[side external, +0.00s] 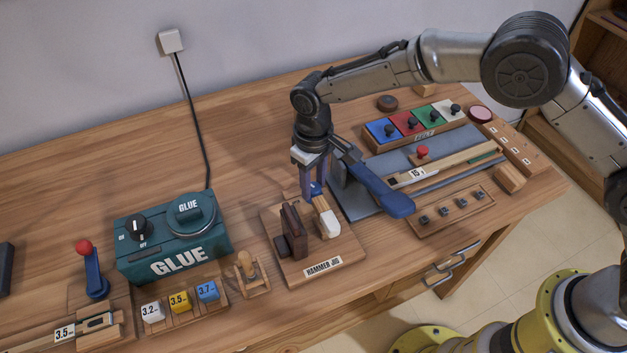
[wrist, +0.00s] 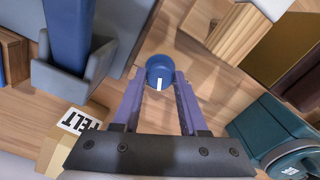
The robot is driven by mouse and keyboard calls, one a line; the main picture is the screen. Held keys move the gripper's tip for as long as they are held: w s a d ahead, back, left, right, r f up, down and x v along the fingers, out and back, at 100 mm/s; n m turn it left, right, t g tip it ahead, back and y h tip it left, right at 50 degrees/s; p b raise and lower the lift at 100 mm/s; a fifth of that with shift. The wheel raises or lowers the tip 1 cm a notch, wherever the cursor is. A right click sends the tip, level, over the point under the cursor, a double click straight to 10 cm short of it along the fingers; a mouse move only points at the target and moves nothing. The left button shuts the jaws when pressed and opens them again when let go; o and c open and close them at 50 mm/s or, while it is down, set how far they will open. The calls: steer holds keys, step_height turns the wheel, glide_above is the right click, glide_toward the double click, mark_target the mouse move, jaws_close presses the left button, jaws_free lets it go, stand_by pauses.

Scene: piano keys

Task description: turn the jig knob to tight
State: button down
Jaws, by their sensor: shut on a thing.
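The hammer jig is a wooden board (side external: 345,262) with the label "HAMMER JIG", dark upright blocks (side external: 291,222) and a white-headed hammer piece (side external: 329,222). The jig knob (wrist: 160,72) is round and blue with a white pointer line; in the side external view a bit of it shows at the back of the board (side external: 317,188). My gripper (wrist: 160,82) points down over the knob, its purple fingers shut on the knob's sides. In the wrist view the white line points toward the bottom of the picture. No tight marking can be read.
A teal glue box (side external: 172,250) stands to the left. A blue-handled tool (side external: 375,189) in a grey holder is close to the right of my gripper. Numbered blocks (side external: 180,302) sit in front of the glue box. Bare table lies behind the jig.

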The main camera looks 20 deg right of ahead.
mark_target(314, 186)
steer(key=m, duration=0.4)
steer(key=shift+r+m, duration=0.15)
steer(key=shift+m, duration=0.15)
steer(key=shift+w, duration=0.1)
stand_by(0.4)
steer(key=shift+c, duration=2.2)
jaws_free()
step_height(314, 186, up, 14)
